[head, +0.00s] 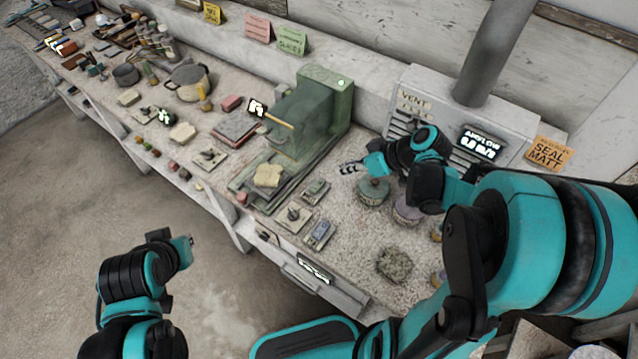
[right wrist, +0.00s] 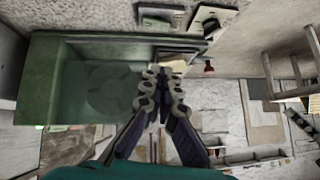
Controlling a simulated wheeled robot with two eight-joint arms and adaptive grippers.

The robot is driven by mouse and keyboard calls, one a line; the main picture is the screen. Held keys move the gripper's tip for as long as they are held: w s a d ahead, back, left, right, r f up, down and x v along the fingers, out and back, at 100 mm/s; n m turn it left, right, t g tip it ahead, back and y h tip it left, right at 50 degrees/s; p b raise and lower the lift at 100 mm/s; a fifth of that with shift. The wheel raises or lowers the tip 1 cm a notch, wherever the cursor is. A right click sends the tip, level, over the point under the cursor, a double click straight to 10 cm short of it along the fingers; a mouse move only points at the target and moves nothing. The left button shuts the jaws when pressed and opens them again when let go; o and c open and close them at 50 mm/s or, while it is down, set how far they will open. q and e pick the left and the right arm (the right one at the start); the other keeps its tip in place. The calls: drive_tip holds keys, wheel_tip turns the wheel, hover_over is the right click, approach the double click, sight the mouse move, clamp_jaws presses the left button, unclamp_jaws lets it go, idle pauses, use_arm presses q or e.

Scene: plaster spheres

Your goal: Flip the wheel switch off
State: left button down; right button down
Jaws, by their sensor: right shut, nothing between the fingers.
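The green wheel machine (head: 325,95) stands on the bench; the right wrist view shows its green housing (right wrist: 45,75) with a round form inside. A pale plate with a small dark toggle (head: 294,215) lies in front of it, beside a small grey-blue panel (head: 320,233). A similar toggle plate (head: 208,156) lies left of the machine. No readable label tells which is the wheel switch. My right gripper (head: 350,168) is shut and empty, right of the machine and apart from these plates; its fingers (right wrist: 163,88) meet in the wrist view. My left gripper (head: 188,241) is low beside the bench, its jaws unclear.
Lidded pots (head: 373,190) stand close to my right gripper, with a rough grey lump (head: 394,264) nearer the front. The vent box (head: 465,115) with its pipe is behind. A yellow sponge-like block (head: 268,175) lies by the machine. The floor at left is clear.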

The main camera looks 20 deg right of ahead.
drive_tip(key=shift+w+d+f, duration=0.1)
drive_tip(key=shift+d, duration=0.05)
idle(0.3)
drive_tip(key=b, duration=0.4)
hover_over(319, 189)
drive_tip(key=f, duration=0.7)
drive_tip(key=shift+w+d+f, duration=0.15)
drive_tip(key=shift+w+f, duration=0.1)
drive_tip(key=shift+f, duration=0.1)
drive_tip(key=shift+s+f+b, duration=0.2)
drive_tip(key=shift+f+b, duration=0.4)
drive_tip(key=shift+f, duration=0.55)
drive_tip(key=shift+s+f, duration=0.1)
drive_tip(key=shift+f, duration=0.35)
